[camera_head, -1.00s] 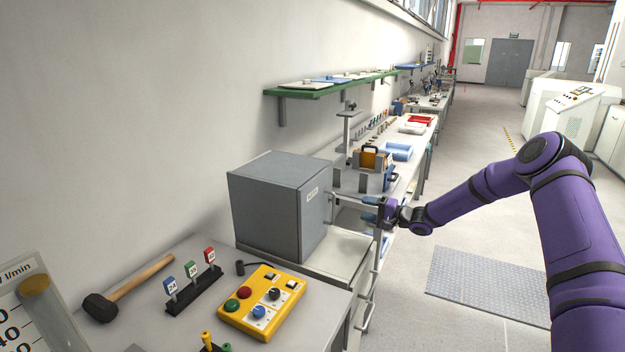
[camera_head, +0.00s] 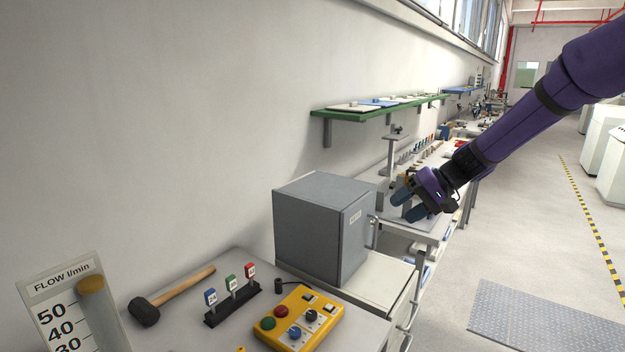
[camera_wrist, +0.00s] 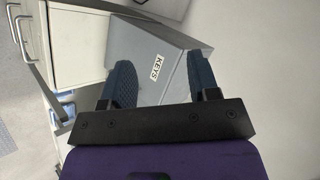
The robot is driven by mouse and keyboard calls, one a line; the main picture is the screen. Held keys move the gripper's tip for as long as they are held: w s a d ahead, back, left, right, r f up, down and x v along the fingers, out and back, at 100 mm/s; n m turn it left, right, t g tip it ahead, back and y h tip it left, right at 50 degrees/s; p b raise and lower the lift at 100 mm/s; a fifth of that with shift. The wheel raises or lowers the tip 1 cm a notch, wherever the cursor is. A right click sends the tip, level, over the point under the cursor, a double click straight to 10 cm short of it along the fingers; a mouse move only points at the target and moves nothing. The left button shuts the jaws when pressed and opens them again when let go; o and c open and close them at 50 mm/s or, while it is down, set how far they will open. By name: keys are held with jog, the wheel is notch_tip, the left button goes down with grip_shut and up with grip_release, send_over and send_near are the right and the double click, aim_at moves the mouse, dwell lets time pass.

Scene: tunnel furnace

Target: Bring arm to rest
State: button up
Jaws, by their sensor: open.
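My purple arm reaches in from the upper right in the head view. My gripper (camera_head: 409,205) has two blue-grey fingers and hangs to the right of the grey cabinet (camera_head: 322,228), above the bench behind it. In the wrist view my gripper (camera_wrist: 160,85) has its fingers spread apart, with nothing between them. The grey cabinet, labelled KEYS (camera_wrist: 168,68), shows beyond the fingers in that view. I cannot tell the exact gap between my gripper and the cabinet.
A yellow control box (camera_head: 299,318), a hammer (camera_head: 172,295) and a tag rack (camera_head: 232,303) are on the near bench. A green shelf (camera_head: 380,109) juts from the wall. The floor (camera_head: 530,220) at right is open, with a grey mat (camera_head: 545,320).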

jog(key=s+d+r+h, duration=0.1)
jog(key=s+r+h, duration=0.3)
jog(key=s, duration=0.5)
jog(key=s+d+r+h, duration=0.1)
jog(key=s+r+h, duration=0.1)
jog(key=s+r, duration=0.6)
jog(key=s+d+t+h, duration=0.1)
jog(key=s+d, duration=0.2)
jog(key=s, duration=0.6)
jog(key=s+d+t+h, duration=0.2)
jog(key=s+d, duration=0.1)
jog(key=s, duration=0.7)
jog(key=shift+d+f+t, duration=0.15)
jog(key=shift+t, duration=0.15)
